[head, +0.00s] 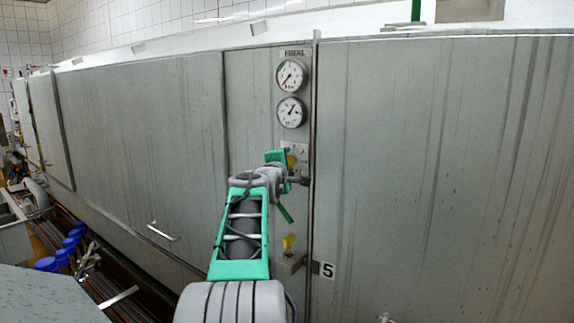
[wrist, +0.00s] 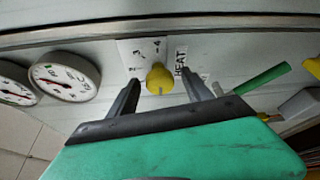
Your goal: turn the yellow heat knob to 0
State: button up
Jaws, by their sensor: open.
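The yellow heat knob (wrist: 159,79) sits on a white dial plate (wrist: 140,52) with printed numbers, of which 2, 3 and 4 can be made out, beside a label reading HEAT (wrist: 181,62). My gripper (wrist: 162,80) is open, with one finger on each side of the knob in the picture. Gaps show between the fingers and the knob, and I cannot tell how far the fingertips are from the panel. In the head view the knob (head: 291,161) is partly hidden behind my gripper (head: 290,170). The 0 mark cannot be made out.
Two round gauges (head: 291,76) (head: 291,112) are on the panel above the knob. A green rod (wrist: 262,78) is near my right finger in the wrist view. A second yellow handle (head: 288,241) is lower down, near a sign with 5 (head: 327,270). Flat grey panels stand on both sides.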

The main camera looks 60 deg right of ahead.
jog(key=b+v, duration=0.3)
jog(key=v, duration=0.4)
jog(key=shift+a, duration=0.4)
jog(key=shift+s, duration=0.15)
